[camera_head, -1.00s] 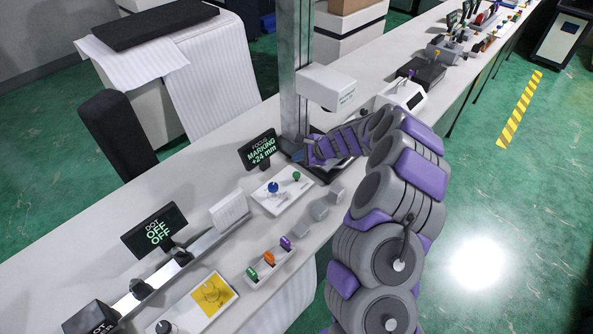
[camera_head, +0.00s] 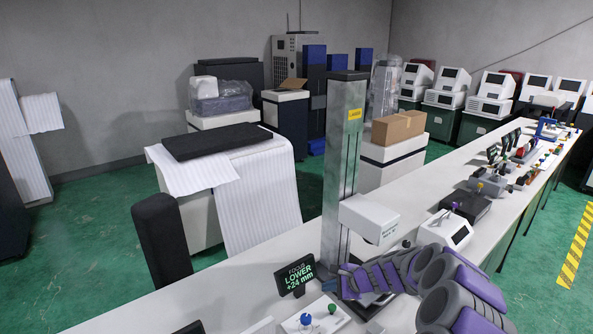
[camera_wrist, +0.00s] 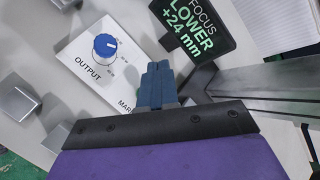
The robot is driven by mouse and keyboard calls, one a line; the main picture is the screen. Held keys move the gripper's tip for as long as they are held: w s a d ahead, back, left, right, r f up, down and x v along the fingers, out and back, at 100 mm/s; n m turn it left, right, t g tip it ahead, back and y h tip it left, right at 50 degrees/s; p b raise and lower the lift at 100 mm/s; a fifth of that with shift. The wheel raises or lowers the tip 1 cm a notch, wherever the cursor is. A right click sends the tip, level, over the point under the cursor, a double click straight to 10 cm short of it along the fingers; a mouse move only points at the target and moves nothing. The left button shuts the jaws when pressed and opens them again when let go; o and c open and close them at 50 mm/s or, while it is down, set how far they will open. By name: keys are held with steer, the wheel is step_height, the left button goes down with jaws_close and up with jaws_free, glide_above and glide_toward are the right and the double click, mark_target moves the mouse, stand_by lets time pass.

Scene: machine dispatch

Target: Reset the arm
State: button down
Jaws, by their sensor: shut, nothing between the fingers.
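My arm, purple and grey, reaches in from the lower right in the head view. My gripper (camera_wrist: 158,85) shows in the wrist view with its blue-grey fingers together and nothing between them. It is over the white panel (camera_wrist: 85,88) with the blue OUTPUT knob (camera_wrist: 105,46), beside the knob; I cannot tell the height. In the head view the blue knob (camera_head: 305,319) and a green knob (camera_head: 332,308) show at the bottom edge. The focus display (camera_head: 294,275) reads "LOWER +24 mm"; it also shows in the wrist view (camera_wrist: 192,28).
A metal column (camera_head: 343,165) with a white laser head (camera_head: 369,219) stands close to my arm. A white box with a slanted face (camera_head: 446,230) and a dark box (camera_head: 459,206) lie further along the bench (camera_head: 250,303). Grey blocks (camera_wrist: 14,100) sit near the panel.

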steer(key=s+a+r+n+g, duration=0.2)
steer(key=s+a+r+n, duration=0.3)
steer(key=s+r, duration=0.4)
steer(key=s+a+r+n+g, duration=0.2)
steer(key=s+a+r+n, duration=0.35)
steer(key=s, duration=0.55)
steer(key=s+d+n+g+h, duration=0.1)
steer(key=s+d, duration=0.3)
steer(key=s, duration=0.6)
steer(key=s+d+r+n+g+h, duration=0.1)
steer(key=s+d+n+h, duration=0.1)
steer(key=s, duration=0.8)
steer(key=s+d+r+n+g+h, duration=0.1)
steer(key=s+d+h, duration=0.3)
steer(key=s, duration=0.6)
steer(key=shift+s+d+n, duration=0.35)
steer(key=shift+d+n, duration=0.5)
steer(key=shift+d, duration=0.3)
